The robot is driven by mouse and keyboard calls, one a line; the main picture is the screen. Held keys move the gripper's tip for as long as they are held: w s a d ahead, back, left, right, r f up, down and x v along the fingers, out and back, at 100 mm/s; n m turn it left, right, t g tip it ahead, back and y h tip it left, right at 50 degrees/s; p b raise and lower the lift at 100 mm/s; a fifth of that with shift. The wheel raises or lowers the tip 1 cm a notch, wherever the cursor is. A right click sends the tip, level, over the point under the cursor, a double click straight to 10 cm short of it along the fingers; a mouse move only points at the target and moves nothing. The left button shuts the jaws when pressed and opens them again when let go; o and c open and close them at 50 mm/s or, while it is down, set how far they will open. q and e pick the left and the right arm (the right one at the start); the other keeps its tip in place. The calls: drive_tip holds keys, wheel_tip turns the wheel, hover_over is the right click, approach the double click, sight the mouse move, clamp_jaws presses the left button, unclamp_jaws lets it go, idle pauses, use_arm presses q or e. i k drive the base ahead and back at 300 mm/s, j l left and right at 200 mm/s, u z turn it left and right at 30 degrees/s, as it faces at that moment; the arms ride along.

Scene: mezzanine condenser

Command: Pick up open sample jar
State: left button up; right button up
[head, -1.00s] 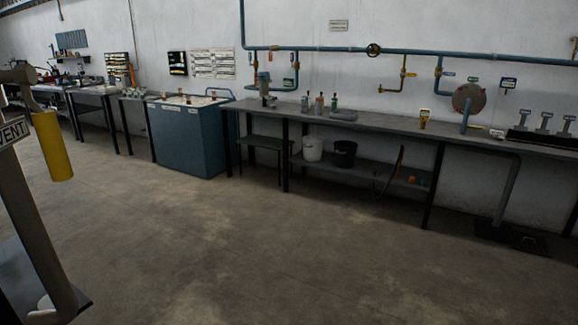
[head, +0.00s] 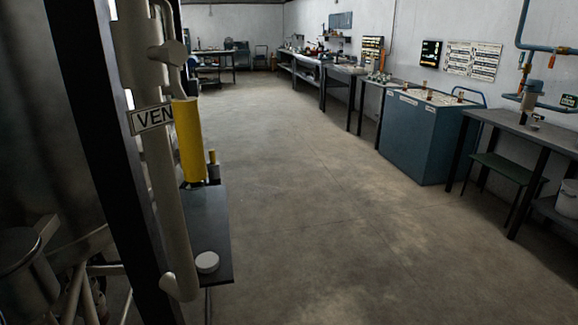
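I cannot make out an open sample jar for certain. A small white round object (head: 207,262) sits on a dark shelf (head: 215,225) at the left, beside a pale vertical pipe. It looks like a low jar or a lid; I cannot tell which. Neither of my grippers is in the head view.
A pale pipe (head: 160,215) with a VENT sign (head: 151,119) and a yellow cylinder (head: 187,140) stands close at the left, by a dark post (head: 110,150). A blue cabinet (head: 425,138) and benches line the right wall. The floor (head: 310,200) between is clear.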

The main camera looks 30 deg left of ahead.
sight(195, 193)
drive_tip(key=i+u, duration=0.2)
drive_tip(key=u, duration=0.3)
drive_tip(key=i+l+u, duration=0.15)
drive_tip(key=u, duration=0.35)
drive_tip(key=i+l+u, duration=0.1)
drive_tip(key=u, duration=0.4)
drive_tip(key=i+l+u, duration=0.1)
drive_tip(key=l+u, duration=0.2)
drive_tip(key=u, duration=0.2)
drive_tip(key=l+u, duration=0.25)
drive_tip(key=u, duration=0.25)
drive_tip(key=i+l+u, duration=0.15)
drive_tip(key=l+u, duration=0.3)
drive_tip(key=i+l+u, duration=0.1)
drive_tip(key=l+u, duration=0.15)
drive_tip(key=u, duration=0.2)
